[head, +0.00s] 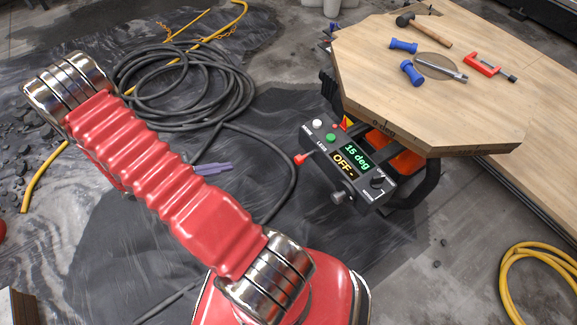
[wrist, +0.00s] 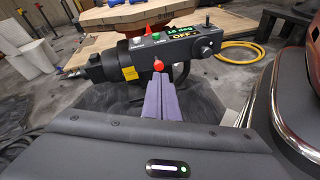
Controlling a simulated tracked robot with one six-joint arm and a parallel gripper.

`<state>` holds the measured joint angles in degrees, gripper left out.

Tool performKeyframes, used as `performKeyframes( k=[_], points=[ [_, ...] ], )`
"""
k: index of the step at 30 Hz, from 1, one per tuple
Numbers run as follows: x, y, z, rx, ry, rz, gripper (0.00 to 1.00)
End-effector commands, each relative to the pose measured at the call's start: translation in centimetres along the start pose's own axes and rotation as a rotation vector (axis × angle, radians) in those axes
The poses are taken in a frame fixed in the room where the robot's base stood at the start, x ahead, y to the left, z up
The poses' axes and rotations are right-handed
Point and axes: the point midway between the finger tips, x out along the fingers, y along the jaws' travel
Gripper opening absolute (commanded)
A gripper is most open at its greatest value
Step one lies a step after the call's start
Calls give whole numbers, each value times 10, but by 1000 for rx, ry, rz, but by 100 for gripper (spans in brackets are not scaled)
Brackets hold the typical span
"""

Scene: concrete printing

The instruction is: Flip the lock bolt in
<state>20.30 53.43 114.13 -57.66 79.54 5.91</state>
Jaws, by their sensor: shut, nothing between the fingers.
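The control box (head: 350,165) sits under the front edge of a wooden turntable top. A red-knobbed bolt (head: 300,159), which looks like the lock bolt, sticks out from its front left side. The red knob also shows in the wrist view (wrist: 158,64), straight beyond my fingertips. My gripper (head: 229,167) has purple fingers, shut with nothing between them. In the head view it is left of the red knob, with a clear gap. In the wrist view my gripper (wrist: 159,82) overlaps the line to the knob; contact cannot be told there. The box's display reads 15 deg and OFF.
Tools lie on the wooden top (head: 450,110). A coiled black hose (head: 185,75) and a yellow hose (head: 510,275) lie on the floor.

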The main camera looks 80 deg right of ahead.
Motion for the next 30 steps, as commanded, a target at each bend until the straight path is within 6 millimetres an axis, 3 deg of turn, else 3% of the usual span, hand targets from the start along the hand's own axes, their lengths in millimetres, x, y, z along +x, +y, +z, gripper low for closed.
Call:
performKeyframes(
  k=[18,24,30],
  points=[
    [104,-37,-84,-260,-235,154,0],
    [122,-48,-98,-308,-266,187,0],
    [124,-49,-100,-315,-271,194,0]
  ],
)
